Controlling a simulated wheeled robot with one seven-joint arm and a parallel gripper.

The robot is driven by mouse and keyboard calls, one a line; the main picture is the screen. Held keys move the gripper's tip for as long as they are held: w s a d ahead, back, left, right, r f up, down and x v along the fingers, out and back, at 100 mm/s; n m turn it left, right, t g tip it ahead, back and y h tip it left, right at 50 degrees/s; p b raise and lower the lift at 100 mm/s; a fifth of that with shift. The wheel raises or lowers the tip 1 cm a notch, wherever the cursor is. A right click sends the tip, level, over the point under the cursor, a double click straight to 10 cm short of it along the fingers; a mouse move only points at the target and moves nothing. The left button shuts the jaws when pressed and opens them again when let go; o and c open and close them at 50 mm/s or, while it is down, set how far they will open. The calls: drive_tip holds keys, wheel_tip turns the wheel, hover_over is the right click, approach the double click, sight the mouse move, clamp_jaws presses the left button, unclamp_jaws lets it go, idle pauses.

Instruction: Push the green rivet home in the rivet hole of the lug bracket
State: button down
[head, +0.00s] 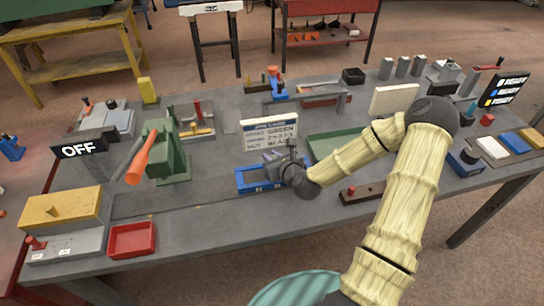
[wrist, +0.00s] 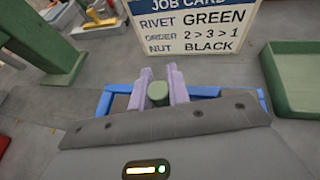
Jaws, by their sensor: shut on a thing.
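My gripper (head: 278,158) is low over a blue tray (head: 245,181) in the middle of the bench. In the wrist view its two pale lilac fingers (wrist: 158,90) are shut on the green rivet (wrist: 157,93), whose rounded green end shows between them. The blue tray's rim (wrist: 205,91) shows behind the fingers; I cannot tell whether the rivet touches the tray. The rivet is hidden in the head view.
A job card (head: 270,132) behind the tray reads rivet green, order 2 > 3 > 1, nut black. A green press (head: 168,150) with an orange handle stands left. A green tray (head: 335,142) is to the right, and a red tray (head: 132,240) is front left. An OFF sign (head: 84,148) stands left.

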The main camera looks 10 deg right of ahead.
drive_tip(key=shift+f+b, duration=0.75)
drive_tip(key=shift+f, duration=0.45)
drive_tip(key=c, duration=1.3)
unclamp_jaws()
drive_tip(key=shift+o, duration=0.2)
drive_tip(key=shift+s, duration=0.1)
drive_tip(key=v, duration=0.6)
drive_tip(key=shift+d+b, duration=0.15)
drive_tip(key=shift+b, duration=0.2)
drive_tip(key=shift+r+p, duration=0.35)
drive_tip(key=shift+p, duration=0.55)
drive_tip(key=shift+d+p, duration=0.1)
drive_tip(key=shift+p, duration=0.85)
